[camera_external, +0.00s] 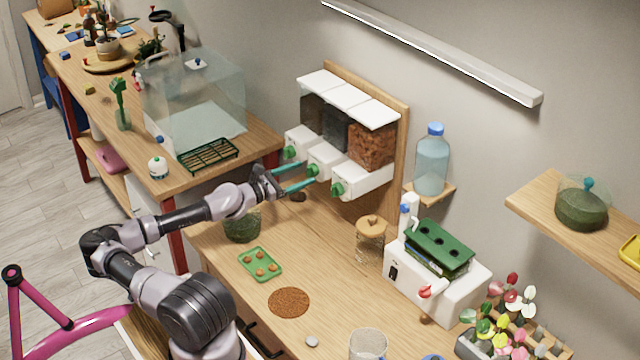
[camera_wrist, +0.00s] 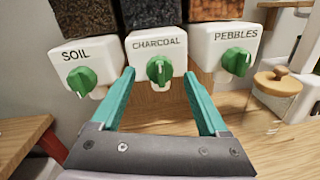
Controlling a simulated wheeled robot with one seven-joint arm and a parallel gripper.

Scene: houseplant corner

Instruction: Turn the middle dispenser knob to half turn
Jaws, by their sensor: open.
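A dispenser (camera_external: 348,115) with three white-lidded bins hangs on a wooden wall board. In the wrist view its white fronts read SOIL, CHARCOAL and PEBBLES. The middle one, CHARCOAL, has a green knob (camera_wrist: 159,69) with its white mark upright. The soil knob (camera_wrist: 81,80) and the pebbles knob (camera_wrist: 236,61) are also green; their marks look tilted. My gripper (camera_wrist: 164,82) is open with teal fingers. The fingers are on either side of the middle knob in the picture, and I cannot tell whether they touch it. In the external view my gripper (camera_external: 303,178) points at the middle bin.
A cork-lidded glass jar (camera_external: 370,240) stands on the wooden counter to the right of the dispenser. A dark-green jar (camera_external: 241,224), a green tray (camera_external: 260,264) and a brown round mat (camera_external: 289,302) are below my arm. A glass tank (camera_external: 195,100) stands at the left.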

